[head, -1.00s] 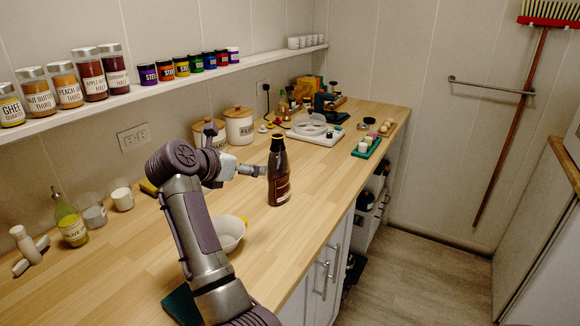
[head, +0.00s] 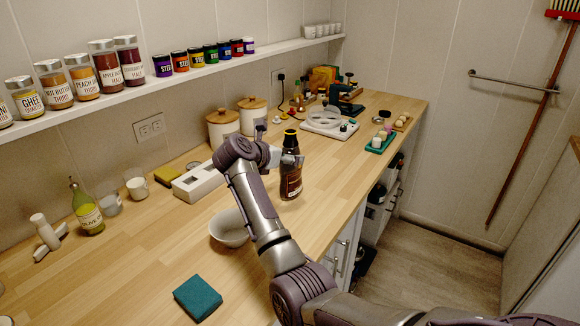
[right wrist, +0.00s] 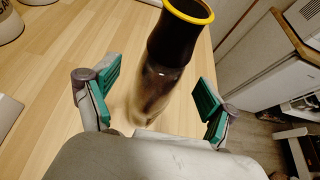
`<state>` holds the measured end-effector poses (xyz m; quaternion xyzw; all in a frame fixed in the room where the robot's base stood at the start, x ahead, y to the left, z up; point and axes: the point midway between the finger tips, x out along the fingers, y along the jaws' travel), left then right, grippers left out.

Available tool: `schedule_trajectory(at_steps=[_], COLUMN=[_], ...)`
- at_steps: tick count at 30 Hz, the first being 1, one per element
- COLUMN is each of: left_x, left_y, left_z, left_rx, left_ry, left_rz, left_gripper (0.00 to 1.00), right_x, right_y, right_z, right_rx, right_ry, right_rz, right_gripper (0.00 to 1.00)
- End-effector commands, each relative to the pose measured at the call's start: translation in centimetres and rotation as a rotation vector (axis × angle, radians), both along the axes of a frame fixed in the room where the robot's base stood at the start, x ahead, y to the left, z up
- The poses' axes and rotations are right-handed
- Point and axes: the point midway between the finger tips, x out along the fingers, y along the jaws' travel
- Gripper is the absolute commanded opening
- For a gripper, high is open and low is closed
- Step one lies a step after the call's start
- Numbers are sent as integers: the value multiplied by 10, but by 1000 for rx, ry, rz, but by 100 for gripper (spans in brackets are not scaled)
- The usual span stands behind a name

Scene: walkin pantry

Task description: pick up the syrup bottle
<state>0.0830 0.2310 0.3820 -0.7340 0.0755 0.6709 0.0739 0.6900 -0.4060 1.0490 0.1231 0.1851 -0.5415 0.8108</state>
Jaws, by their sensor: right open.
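The syrup bottle (head: 291,180), dark brown with a yellow-rimmed top and a label, stands upright near the counter's front edge. It also shows in the right wrist view (right wrist: 160,85), its yellow rim towards the camera. My right gripper (head: 288,160) is at the bottle's upper part, reaching in from its left side. In the right wrist view my right gripper (right wrist: 156,92) is open, with a green-padded finger on each side of the bottle and a gap to both. My left gripper is out of view.
A white bowl (head: 229,228) sits close beside my right arm. A white slotted box (head: 197,183), lidded canisters (head: 223,126) and a white appliance (head: 328,122) stand behind. A teal pad (head: 197,297) lies at the front. The counter right of the bottle is clear.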

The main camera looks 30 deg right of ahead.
Motion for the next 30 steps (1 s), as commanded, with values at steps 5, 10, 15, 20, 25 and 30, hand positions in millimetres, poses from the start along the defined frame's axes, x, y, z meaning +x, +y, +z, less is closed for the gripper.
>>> schedule_trajectory(at_steps=[5,10,15,20,25,30], left_x=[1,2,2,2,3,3], left_y=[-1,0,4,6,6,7], left_z=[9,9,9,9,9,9], left_rx=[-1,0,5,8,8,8], left_ry=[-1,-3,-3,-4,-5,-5], left_rz=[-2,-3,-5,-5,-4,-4], left_gripper=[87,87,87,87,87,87], right_x=[8,10,10,10,10,10], right_y=[-20,-23,-23,-22,-22,-22], right_z=[-7,-10,-10,-10,-10,-10], right_rx=[-3,0,0,0,0,0], right_ry=[1,-1,-1,-1,-1,0], right_rz=[-1,0,0,0,0,0], right_gripper=[84,84,76,49,21,0])
